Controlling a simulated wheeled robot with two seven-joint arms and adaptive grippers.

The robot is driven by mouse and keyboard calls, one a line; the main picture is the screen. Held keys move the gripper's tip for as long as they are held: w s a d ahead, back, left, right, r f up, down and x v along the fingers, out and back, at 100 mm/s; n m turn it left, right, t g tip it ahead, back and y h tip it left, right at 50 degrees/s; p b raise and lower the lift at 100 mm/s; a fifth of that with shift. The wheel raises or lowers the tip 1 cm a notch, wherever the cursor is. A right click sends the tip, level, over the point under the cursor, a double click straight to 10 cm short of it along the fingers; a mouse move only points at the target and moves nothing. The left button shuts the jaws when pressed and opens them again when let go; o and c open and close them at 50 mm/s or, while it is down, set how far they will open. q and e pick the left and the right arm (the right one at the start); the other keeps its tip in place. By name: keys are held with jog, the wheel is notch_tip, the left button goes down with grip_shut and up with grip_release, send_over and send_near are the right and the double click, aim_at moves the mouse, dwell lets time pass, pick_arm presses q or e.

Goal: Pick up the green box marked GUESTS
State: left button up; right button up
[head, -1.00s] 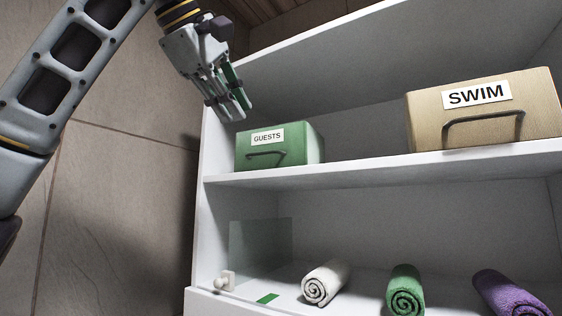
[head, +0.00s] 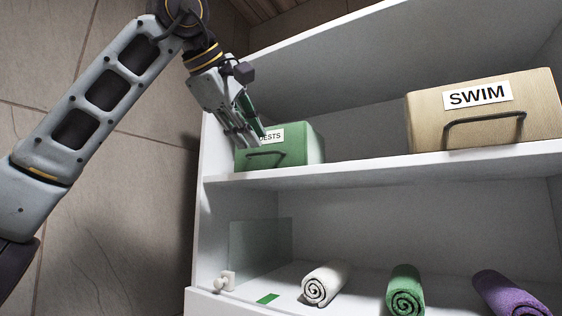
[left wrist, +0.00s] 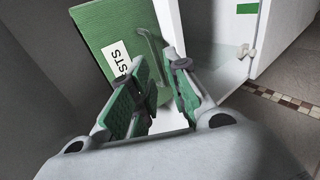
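The green box marked GUESTS (head: 289,150) stands on the upper shelf at its left end, with a dark handle (head: 266,154) on its front. My left gripper (head: 253,141) is in front of the box and hides part of its label. In the left wrist view the box (left wrist: 105,22) lies just beyond my left fingertips (left wrist: 155,68). The fingers are apart, with the handle (left wrist: 153,50) beyond and near the right finger. Nothing is between the fingers; whether a finger touches the box is unclear. My right gripper does not show.
A tan box marked SWIM (head: 540,105) stands farther right on the same white shelf (head: 370,168). Below are a white rolled towel (head: 322,284), a green one (head: 404,290), a purple one (head: 508,297) and a glass panel (head: 260,250). The shelf between the boxes is clear.

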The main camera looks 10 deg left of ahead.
aim_at(279, 154)
pick_arm(q)
jog(key=p+x, duration=0.1)
jog(key=x, duration=0.4)
jog(key=shift+w+r, duration=0.15)
jog(key=shift+c, duration=0.2)
grip_shut()
